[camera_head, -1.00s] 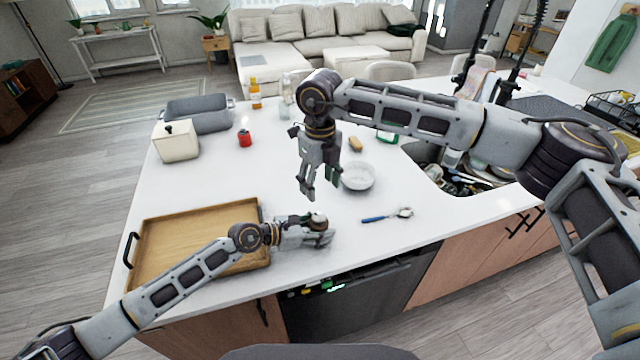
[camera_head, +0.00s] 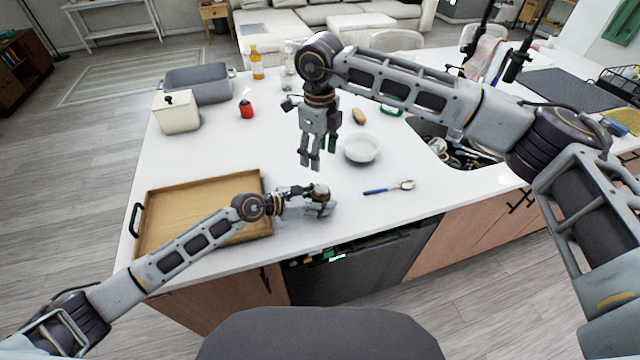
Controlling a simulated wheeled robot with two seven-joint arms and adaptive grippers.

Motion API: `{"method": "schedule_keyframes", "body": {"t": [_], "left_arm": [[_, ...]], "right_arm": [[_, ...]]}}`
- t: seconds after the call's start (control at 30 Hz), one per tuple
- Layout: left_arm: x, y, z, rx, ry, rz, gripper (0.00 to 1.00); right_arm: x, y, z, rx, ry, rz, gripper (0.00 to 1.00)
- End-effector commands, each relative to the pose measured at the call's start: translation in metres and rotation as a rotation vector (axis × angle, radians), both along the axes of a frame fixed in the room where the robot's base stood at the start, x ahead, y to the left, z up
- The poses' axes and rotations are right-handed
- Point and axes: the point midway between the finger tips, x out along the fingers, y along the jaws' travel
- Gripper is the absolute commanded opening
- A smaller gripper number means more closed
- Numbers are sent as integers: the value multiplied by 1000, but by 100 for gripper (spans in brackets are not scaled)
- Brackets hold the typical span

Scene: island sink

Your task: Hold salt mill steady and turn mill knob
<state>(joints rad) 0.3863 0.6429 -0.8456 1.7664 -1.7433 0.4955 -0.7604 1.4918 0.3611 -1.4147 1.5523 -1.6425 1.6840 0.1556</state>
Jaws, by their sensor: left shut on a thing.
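The salt mill (camera_head: 321,189) is at the end of my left arm, low over the counter near its front edge. My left gripper (camera_head: 318,203) is shut on the mill from the left side. My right gripper (camera_head: 311,163) points down above the counter, behind the mill and empty. Its fingers look apart. It is clear of the mill's top and left of the white bowl (camera_head: 361,149).
A wooden tray (camera_head: 165,222) lies left of the mill. A filled sink (camera_head: 460,150) is at right.

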Motion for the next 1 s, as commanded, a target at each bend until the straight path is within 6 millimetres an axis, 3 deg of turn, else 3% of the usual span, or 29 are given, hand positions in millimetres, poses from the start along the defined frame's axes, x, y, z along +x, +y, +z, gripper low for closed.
{"method": "schedule_keyframes", "body": {"t": [0.3, 0.77, 1.0], "left_arm": [[0, 0, 0, 0, 0, 0, 21], [0, 0, 0, 0, 0, 0, 21], [0, 0, 0, 0, 0, 0, 21]], "right_arm": [[0, -3, 0, -14, 0, 147, 58], [0, -3, -1, -14, -1, 158, 58], [0, -4, -12, -15, 0, 157, 58]]}}
